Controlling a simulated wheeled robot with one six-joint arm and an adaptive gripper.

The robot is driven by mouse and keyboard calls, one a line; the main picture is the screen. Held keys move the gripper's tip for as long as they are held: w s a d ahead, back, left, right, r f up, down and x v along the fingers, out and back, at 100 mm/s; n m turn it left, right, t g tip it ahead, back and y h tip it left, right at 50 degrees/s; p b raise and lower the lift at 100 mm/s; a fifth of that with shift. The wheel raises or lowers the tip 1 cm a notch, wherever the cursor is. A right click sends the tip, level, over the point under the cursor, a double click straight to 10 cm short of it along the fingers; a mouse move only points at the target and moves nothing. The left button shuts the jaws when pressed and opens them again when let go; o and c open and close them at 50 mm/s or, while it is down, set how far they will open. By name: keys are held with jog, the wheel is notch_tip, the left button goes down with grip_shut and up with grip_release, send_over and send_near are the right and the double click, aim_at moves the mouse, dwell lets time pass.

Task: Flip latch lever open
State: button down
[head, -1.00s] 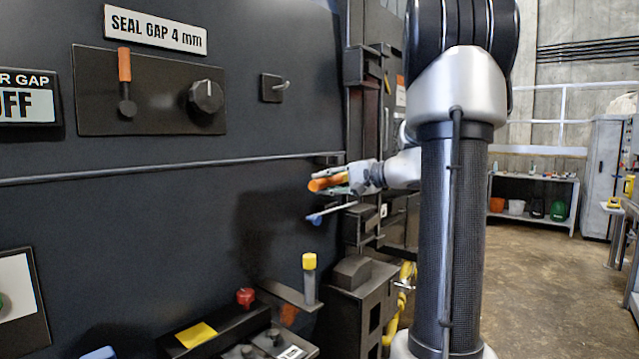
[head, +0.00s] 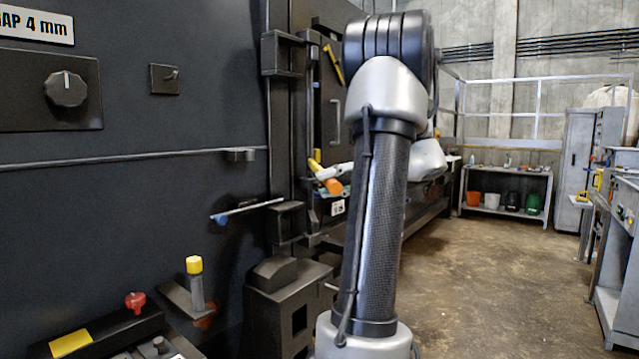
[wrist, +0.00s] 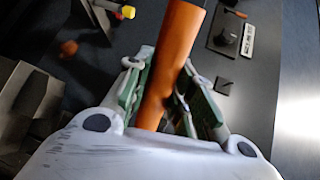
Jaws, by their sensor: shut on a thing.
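The latch lever appears as a thick orange grip (head: 334,187), seen mostly end-on beside the dark machine frame in the head view. In the wrist view the orange grip (wrist: 170,62) runs from the top edge down between the green-padded fingers. My gripper (head: 325,176) is closed around this grip, with a finger on each side in the wrist view (wrist: 166,75). The lever's pivot cannot be made out, and my own arm hides part of the frame behind it.
A blue-tipped rod (head: 248,210) sticks out left of my gripper. A yellow-capped lever (head: 195,280) and a red knob (head: 135,301) stand lower left. A dark block-shaped housing (head: 290,300) stands below. Open floor (head: 480,280) lies right, before a shelf (head: 507,190).

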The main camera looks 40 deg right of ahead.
jog(key=shift+s+d, duration=0.35)
jog(key=shift+d, duration=0.15)
jog(key=c, duration=1.2)
grip_release()
jog(key=shift+w, duration=0.1)
